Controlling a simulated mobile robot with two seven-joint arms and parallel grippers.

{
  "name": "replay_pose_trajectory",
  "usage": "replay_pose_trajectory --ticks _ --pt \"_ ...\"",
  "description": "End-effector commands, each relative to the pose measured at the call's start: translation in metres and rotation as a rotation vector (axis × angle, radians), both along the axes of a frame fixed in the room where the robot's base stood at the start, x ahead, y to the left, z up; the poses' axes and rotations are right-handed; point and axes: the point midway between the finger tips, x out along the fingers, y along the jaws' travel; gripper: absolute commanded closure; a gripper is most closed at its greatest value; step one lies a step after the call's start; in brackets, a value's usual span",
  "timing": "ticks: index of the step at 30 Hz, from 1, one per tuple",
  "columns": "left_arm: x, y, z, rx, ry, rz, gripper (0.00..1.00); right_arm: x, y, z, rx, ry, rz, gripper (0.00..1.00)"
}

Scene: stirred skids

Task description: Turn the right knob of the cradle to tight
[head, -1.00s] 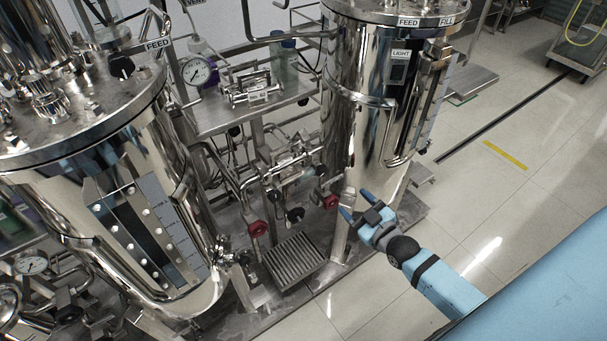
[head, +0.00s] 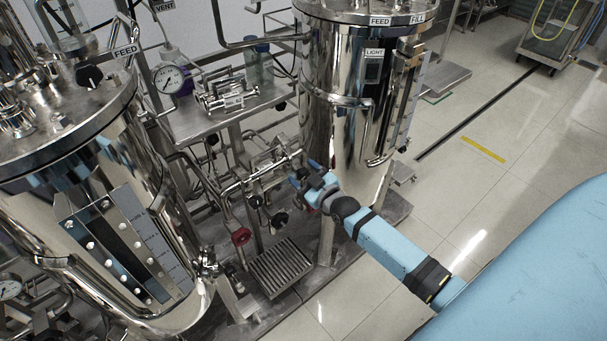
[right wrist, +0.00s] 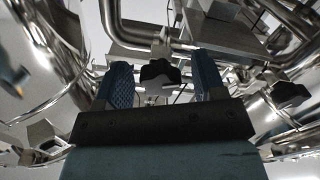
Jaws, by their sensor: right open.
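A metal cradle with bars and a small label (head: 228,95) sits on the steel shelf between the two vessels. One black knob (head: 281,106) shows under the shelf's right end, and another (head: 213,139) lies further left. My right gripper (head: 303,173) is open and empty, in front of the right vessel and below the shelf. In the right wrist view a black lobed knob (right wrist: 160,73) appears between the two blue fingers, seemingly beyond them. I cannot tell which knob this is, nor read its setting. My left gripper is out of view.
Polished vessels stand left (head: 85,185) and right (head: 335,100) of the shelf. Pipes, a red handwheel (head: 241,236) and black knobs (head: 280,219) crowd the space below. A ribbed metal plate (head: 280,267) lies low in front.

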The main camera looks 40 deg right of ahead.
Motion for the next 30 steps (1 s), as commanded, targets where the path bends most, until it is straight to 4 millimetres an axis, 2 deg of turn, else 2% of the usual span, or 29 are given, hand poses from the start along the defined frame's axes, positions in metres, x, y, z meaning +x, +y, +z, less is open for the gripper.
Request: replay_pose_trajectory --ticks 8,9,15,23,30 --pt "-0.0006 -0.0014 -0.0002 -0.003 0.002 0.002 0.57 0.0024 0.0004 0.0003 0.000 0.000 0.000 0.36" --pt "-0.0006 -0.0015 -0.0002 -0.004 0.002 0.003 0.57 0.0023 0.0004 0.0003 0.000 0.000 0.000 0.39" --pt "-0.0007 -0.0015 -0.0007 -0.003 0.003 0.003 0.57 0.0021 0.0004 0.0002 0.000 0.000 0.000 0.85" --pt "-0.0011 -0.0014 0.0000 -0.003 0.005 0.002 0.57 0.0020 0.0004 0.0008 0.015 0.001 0.000 0.85" --pt "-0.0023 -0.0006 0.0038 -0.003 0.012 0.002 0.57 0.0020 0.0003 0.0021 0.113 0.009 0.001 0.85"
